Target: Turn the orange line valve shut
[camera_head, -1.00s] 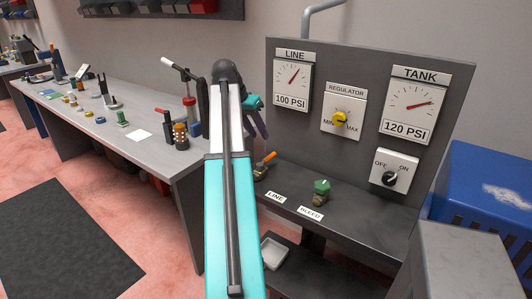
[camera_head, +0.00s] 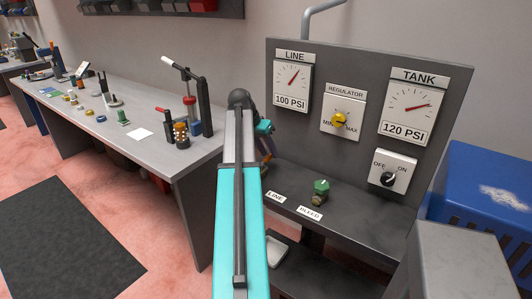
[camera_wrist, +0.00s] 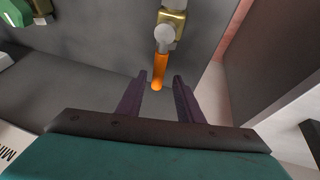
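The line valve's orange handle (camera_wrist: 159,72) shows in the wrist view, reaching from its brass body (camera_wrist: 172,27) toward my gripper. My gripper (camera_wrist: 160,77) is open, with its two dark purple fingers apart. The handle's free end lies about between the fingertips in the picture; I cannot tell how deep it sits, and no grip on it shows. In the head view my arm hides most of the valve and of the gripper. The LINE label (camera_head: 276,197) lies on the grey shelf in front of the valve.
The green bleed valve (camera_head: 320,192) stands on the shelf to the right, with its BLEED label (camera_head: 310,213). Gauges read LINE 100 PSI (camera_head: 292,80) and TANK 120 PSI (camera_head: 414,105). The yellow regulator knob (camera_head: 341,119) is on the panel. A cluttered workbench (camera_head: 165,157) stands left.

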